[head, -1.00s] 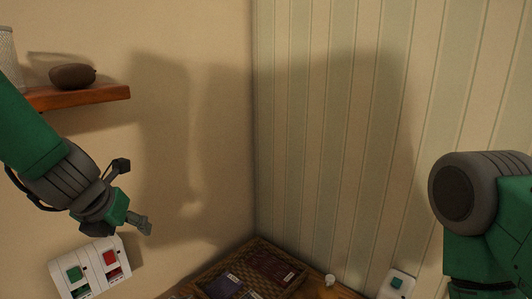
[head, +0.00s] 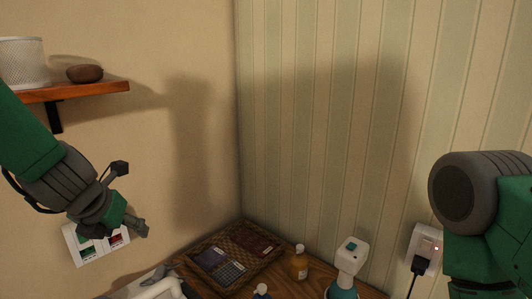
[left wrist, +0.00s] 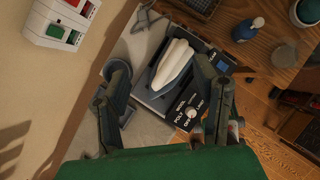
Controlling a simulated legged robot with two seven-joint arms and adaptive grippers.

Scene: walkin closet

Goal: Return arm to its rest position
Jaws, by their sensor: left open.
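My left gripper (head: 131,198) is open and empty in the head view, in front of the left wall. Its two fingers also show spread apart in the left wrist view (left wrist: 160,78). No contact between fingers and appliance can be made out. A wall switch panel (head: 97,245) with green and red switches is just below the gripper in the head view, partly hidden by it. My right arm shows at the right edge; its gripper is out of view.
A wooden shelf (head: 105,88) with a mesh basket (head: 22,62) and brown bowl (head: 85,73) is above the left arm. A wooden table holds a woven tray (head: 262,235), an amber bottle (head: 299,264) and a white-and-teal device (head: 350,258). A plugged outlet (head: 424,246) is at right.

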